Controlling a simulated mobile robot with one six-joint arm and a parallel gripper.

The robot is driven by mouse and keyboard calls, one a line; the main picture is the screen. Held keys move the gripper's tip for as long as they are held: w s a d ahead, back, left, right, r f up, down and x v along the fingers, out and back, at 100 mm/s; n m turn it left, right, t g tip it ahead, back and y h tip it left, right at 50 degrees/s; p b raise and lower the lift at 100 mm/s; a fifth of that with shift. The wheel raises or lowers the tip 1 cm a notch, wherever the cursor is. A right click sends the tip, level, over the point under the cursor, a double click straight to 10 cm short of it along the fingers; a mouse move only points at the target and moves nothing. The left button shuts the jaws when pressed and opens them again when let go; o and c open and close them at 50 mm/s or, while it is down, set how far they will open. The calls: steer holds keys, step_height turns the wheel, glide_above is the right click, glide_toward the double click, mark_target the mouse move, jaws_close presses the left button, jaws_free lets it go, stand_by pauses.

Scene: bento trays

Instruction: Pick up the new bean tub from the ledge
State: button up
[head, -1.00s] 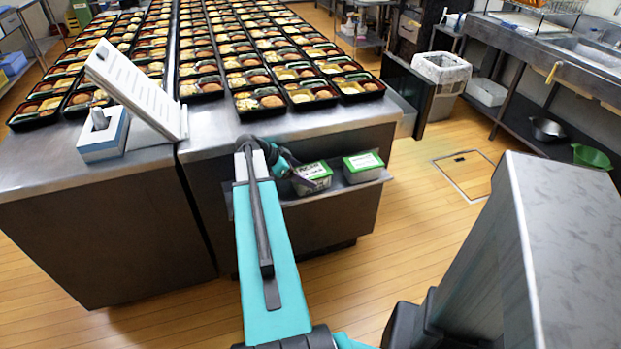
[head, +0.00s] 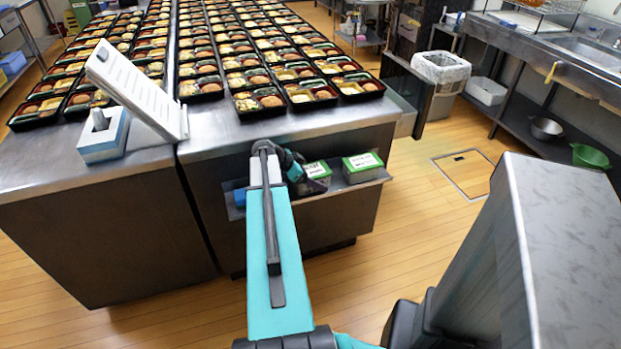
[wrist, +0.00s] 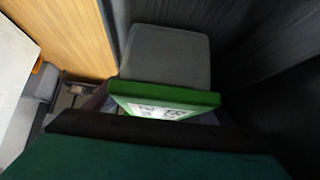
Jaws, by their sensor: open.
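Two clear tubs with green lids and white labels sit on the steel ledge (head: 345,189) at the counter's front: a left tub (head: 318,171) and a right tub (head: 362,163). I cannot read which one is the new bean tub. My gripper (head: 304,180) is at the left tub and covers its left side. In the wrist view a tub's green lid (wrist: 168,103) is close, between a grey block and a dark bar that look like parts of my gripper. The jaws are open; the tub's lower part is mostly hidden, and I cannot tell whether they touch it.
A small blue item (head: 240,197) is on the ledge left of my arm. The steel counter (head: 285,124) above holds rows of bento trays (head: 258,104). A white slanted panel (head: 137,90) stands at left. A bin (head: 441,72) stands beyond; floor at right is open.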

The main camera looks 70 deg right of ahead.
mark_target(322, 168)
steer(key=shift+c, duration=0.5)
steer(key=c, duration=1)
steer(key=shift+o, duration=0.2)
steer(key=shift+r, duration=0.1)
steer(key=shift+s+a+r, duration=0.15)
steer(key=shift+r, duration=0.55)
step_height(322, 168, up, 5)
steer(key=shift+r+b, duration=0.15)
steer(key=shift+b, duration=0.35)
steer(key=s+a, duration=0.7)
steer(key=a, duration=0.1)
steer(key=shift+s+a+r+p, duration=0.15)
steer(key=shift+a+r+p, duration=0.15)
steer(key=shift+a+p, duration=0.15)
